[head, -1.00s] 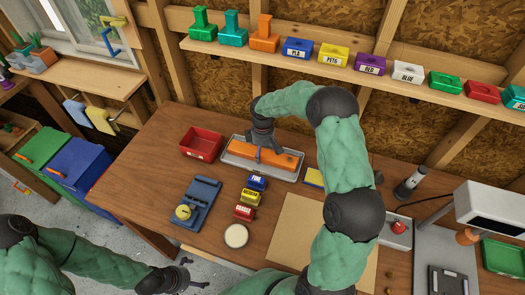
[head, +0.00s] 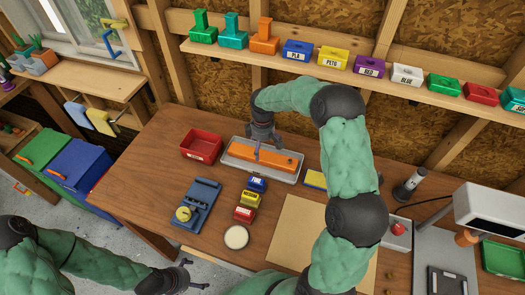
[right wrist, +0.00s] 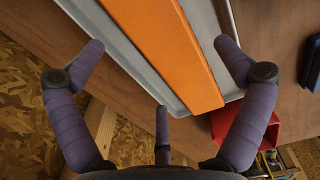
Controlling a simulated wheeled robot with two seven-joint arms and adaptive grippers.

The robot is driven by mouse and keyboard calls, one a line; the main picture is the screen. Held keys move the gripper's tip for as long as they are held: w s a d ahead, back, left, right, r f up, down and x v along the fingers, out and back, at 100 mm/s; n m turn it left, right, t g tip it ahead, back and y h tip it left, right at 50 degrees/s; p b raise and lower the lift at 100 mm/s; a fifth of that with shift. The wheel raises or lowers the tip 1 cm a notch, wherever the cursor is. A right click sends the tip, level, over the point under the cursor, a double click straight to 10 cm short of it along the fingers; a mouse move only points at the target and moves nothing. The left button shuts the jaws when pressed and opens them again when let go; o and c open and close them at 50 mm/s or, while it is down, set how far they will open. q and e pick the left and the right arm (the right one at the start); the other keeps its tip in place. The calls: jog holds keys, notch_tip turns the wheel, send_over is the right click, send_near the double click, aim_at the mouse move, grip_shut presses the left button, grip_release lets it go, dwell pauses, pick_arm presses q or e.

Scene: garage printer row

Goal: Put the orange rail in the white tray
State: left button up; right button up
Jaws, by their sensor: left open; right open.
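The orange rail (head: 265,154) lies lengthwise inside the white tray (head: 287,178) on the wooden bench. The right wrist view also shows the orange rail (right wrist: 160,45) lying along the tray (right wrist: 110,45). My right gripper (head: 266,150) is above the rail and tray. In the right wrist view its fingers (right wrist: 163,75) are spread on both sides of the rail, open and empty. My left gripper (head: 195,275) is low at the front left, off the bench edge, open and away from the tray.
A red bin (head: 201,144) stands just left of the tray. A blue-grey device (head: 196,203), several small labelled boxes (head: 249,199) and a round white lid (head: 236,237) sit in front. A cardboard sheet (head: 293,232) lies to the right. A shelf (head: 350,75) runs above the bench.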

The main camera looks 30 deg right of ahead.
aim_at(262, 153)
jog(key=shift+r, duration=1.85)
